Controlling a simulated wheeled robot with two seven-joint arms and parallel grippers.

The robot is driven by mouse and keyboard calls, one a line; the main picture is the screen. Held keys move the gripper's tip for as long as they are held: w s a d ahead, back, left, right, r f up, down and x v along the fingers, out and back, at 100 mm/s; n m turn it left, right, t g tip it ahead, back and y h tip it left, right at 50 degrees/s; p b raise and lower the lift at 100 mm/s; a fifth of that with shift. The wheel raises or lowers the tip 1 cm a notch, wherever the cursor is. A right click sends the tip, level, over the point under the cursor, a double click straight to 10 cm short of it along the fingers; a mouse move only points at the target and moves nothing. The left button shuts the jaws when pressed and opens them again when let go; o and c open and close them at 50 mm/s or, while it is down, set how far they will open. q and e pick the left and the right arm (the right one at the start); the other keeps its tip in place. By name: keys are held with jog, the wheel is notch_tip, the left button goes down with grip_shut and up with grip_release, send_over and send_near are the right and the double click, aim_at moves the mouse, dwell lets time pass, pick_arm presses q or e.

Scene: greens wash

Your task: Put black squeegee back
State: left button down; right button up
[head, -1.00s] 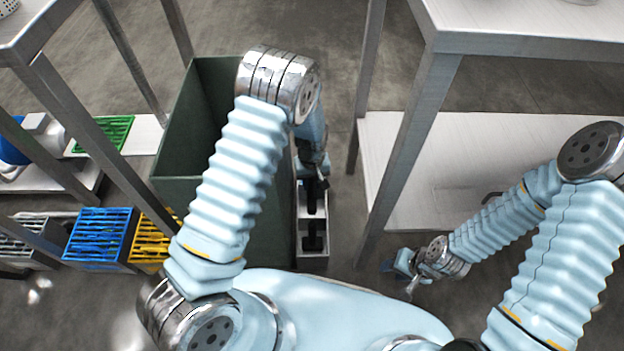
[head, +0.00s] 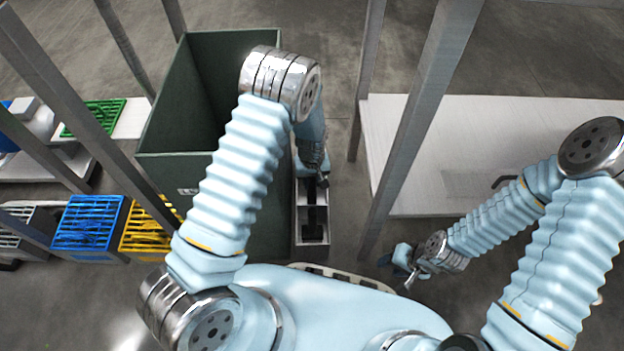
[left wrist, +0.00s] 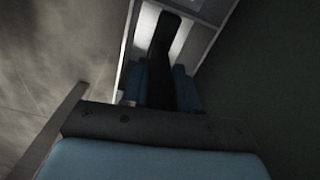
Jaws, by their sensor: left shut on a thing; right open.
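The black squeegee (head: 312,217) shows in the head view as a dark shape within the outline of a narrow pale grey holder (head: 298,225), beside the dark green bin. My left gripper (head: 321,176) is at its far end, partly hidden by my own wrist. In the left wrist view the blue fingers of my left gripper (left wrist: 160,85) are shut on the black squeegee (left wrist: 168,45), with the pale holder (left wrist: 205,10) behind it. I cannot tell whether the squeegee rests in the holder or is above it. My right gripper (head: 405,268) is open and empty, low at the right.
The dark green bin (head: 165,125) stands left of the holder. A table post (head: 420,120) and a pale low shelf (head: 480,150) are to the right. Blue (head: 90,225), yellow (head: 145,235) and green (head: 95,118) crates are at the left. Bare floor separates holder and post.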

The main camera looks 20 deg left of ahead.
pick_arm(q)
jog(key=shift+f+b, duration=0.55)
jog(key=shift+f, duration=0.1)
jog(key=c, duration=0.8)
grip_release()
notch_tip(320, 180, up, 14)
jog(key=p, duration=0.3)
jog(key=shift+f, duration=0.1)
